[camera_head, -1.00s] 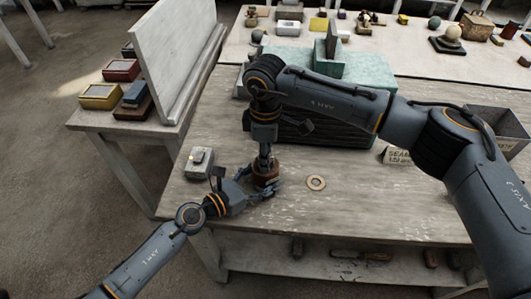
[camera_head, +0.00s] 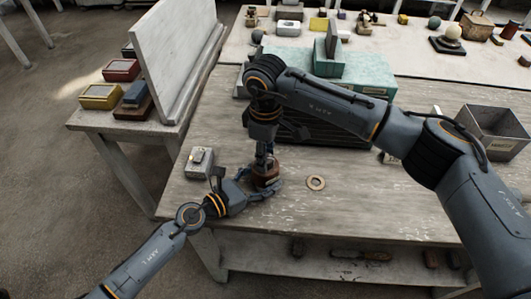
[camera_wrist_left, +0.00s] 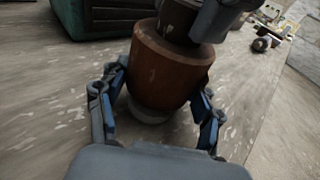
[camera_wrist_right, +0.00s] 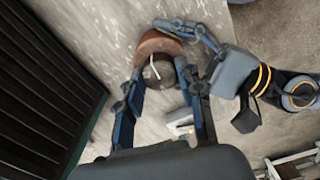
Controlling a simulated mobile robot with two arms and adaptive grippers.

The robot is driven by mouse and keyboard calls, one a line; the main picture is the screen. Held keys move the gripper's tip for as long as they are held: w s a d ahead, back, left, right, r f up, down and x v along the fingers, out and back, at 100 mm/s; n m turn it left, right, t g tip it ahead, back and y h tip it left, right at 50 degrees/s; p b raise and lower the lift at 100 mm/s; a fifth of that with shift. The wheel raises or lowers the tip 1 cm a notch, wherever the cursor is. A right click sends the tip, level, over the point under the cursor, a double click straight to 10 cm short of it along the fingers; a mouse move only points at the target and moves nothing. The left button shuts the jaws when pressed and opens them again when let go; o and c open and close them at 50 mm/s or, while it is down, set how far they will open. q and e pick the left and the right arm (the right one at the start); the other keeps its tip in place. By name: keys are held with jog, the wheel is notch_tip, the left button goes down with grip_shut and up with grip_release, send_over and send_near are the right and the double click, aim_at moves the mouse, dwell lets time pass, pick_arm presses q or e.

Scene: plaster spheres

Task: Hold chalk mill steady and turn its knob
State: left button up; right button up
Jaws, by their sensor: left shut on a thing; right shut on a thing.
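The chalk mill (camera_head: 264,175) stands upright on the wooden table, with a brown rounded body, a pale base and a darker top. In the left wrist view its body (camera_wrist_left: 168,72) sits between the fingers of my left gripper (camera_wrist_left: 157,105), which is shut on it from the side. My right gripper (camera_wrist_right: 160,85) comes down from above and is shut on the dark knob (camera_wrist_right: 158,72) at the mill's top. In the head view the knob is mostly hidden by my right gripper (camera_head: 264,152).
A pale box (camera_head: 199,162) stands left of the mill and a tan ring (camera_head: 316,183) lies to its right. A dark slatted case (camera_head: 312,128) is behind. A grey bin (camera_head: 492,128) stands at the right. The table's front edge is close to the mill.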

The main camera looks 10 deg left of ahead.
jog(key=o, duration=1.2)
jog(key=shift+r, duration=0.1)
notch_tip(320, 180, up, 12)
jog(key=shift+f, duration=0.15)
